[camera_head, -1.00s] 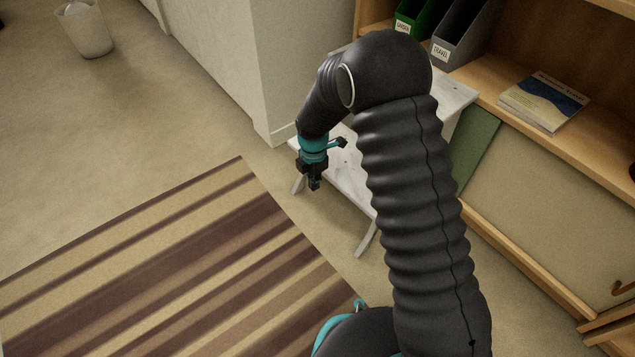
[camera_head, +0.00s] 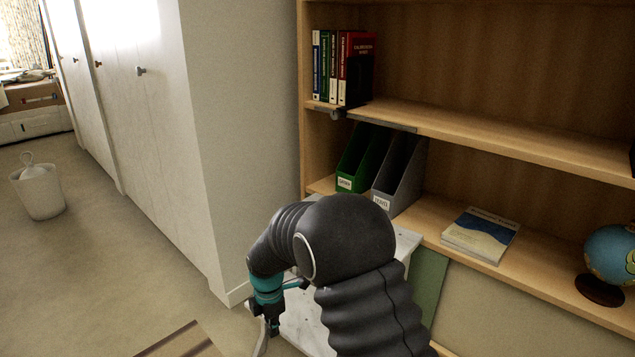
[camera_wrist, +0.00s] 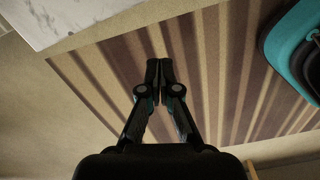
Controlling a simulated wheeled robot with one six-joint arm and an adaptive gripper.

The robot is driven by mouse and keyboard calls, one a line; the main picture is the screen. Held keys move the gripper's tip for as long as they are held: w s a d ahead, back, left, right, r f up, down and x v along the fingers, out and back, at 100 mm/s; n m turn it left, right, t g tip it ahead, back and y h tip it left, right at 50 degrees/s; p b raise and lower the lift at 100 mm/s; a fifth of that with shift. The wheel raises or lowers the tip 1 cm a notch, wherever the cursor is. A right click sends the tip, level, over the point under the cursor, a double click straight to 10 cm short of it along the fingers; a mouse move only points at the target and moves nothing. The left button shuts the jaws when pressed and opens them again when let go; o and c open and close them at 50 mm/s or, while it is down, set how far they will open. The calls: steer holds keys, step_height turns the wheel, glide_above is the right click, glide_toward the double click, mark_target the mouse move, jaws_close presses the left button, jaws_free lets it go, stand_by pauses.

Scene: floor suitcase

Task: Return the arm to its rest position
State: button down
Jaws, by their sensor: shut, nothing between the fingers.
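My gripper (camera_wrist: 159,72) shows in the wrist view with its two fingertips together and nothing between them. It hangs above the floor, with the striped rug (camera_wrist: 205,60) behind it. In the head view my dark, ribbed arm bends over at the lower middle, and the gripper (camera_head: 273,328) points down at its left end, partly cut off by the view. A pale marble-like surface (camera_head: 305,325) stands just behind and beside the gripper. Its edge also shows at the upper left of the wrist view.
A wooden shelf (camera_head: 480,135) stands on the right with books (camera_head: 341,68), a green file holder (camera_head: 360,160), a grey file holder (camera_head: 400,175), a flat book (camera_head: 480,235) and a globe (camera_head: 612,255). White cabinets (camera_head: 150,110) line the left. A waste bin (camera_head: 38,190) stands on open floor.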

steer(key=s+d+r+m+t+p, duration=0.2)
steer(key=s+d+r+m+p, duration=0.1)
steer(key=s+d+r+m, duration=0.9)
steer(key=s+d+r+m+t+p, duration=0.3)
steer(key=s+d+r+m, duration=0.9)
steer(key=r, duration=0.9)
steer(key=s+d+p, duration=0.1)
steer(key=s+d, duration=0.1)
steer(key=d, duration=0.2)
steer(key=shift+m+t, duration=0.3)
steer(key=shift+m, duration=0.1)
steer(key=shift+s, duration=0.1)
